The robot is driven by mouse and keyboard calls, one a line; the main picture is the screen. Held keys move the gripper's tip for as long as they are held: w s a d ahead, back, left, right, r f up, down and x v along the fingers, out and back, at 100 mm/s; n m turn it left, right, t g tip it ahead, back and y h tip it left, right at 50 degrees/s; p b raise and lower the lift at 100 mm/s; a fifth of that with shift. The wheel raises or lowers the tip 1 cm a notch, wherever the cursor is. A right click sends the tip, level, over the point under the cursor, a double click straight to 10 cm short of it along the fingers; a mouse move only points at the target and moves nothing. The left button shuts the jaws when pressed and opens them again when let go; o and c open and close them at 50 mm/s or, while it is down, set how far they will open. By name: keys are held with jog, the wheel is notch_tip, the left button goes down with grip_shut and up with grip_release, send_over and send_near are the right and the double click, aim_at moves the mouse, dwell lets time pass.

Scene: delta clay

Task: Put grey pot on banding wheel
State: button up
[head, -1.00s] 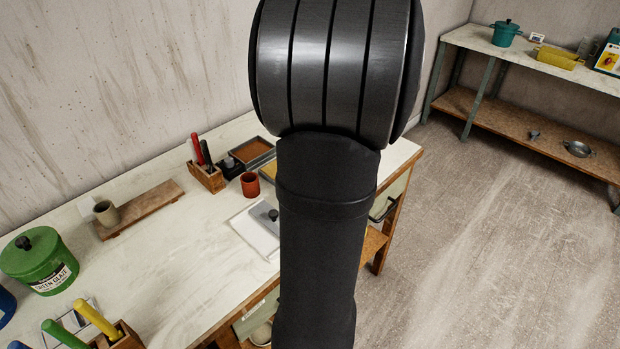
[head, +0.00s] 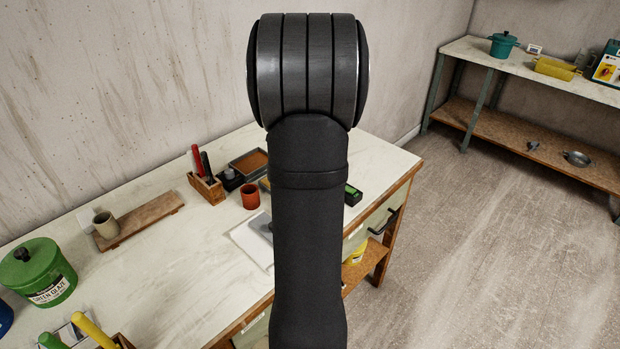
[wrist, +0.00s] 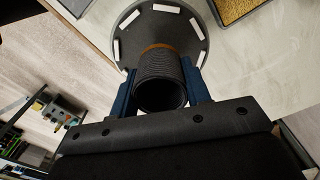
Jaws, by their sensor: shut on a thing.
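In the wrist view my gripper (wrist: 158,72) has its blue fingers on both sides of a dark grey, ribbed pot (wrist: 160,72) and is shut on it. The pot's round opening faces the camera, and a brown band runs around its far end. Beyond it lies a round dark grey disc with white marks around its rim, the banding wheel (wrist: 130,45). The pot's far end overlaps the wheel in this view; I cannot tell whether they touch. In the head view my arm hides the gripper, the held pot and the wheel.
The bench (head: 180,255) carries a beige-grey cup (head: 105,225) on a wooden board (head: 145,217), a green glaze tin (head: 38,272), a tool box (head: 207,188) and a terracotta cup (head: 250,196). In the wrist view a tray of granular material (wrist: 240,8) lies beside the wheel.

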jog(key=shift+f, duration=1.15)
jog(key=shift+f, duration=0.15)
jog(key=o, duration=1)
notch_tip(320, 180, up, 12)
jog(key=shift+r, duration=0.2)
jog(key=shift+f, duration=0.15)
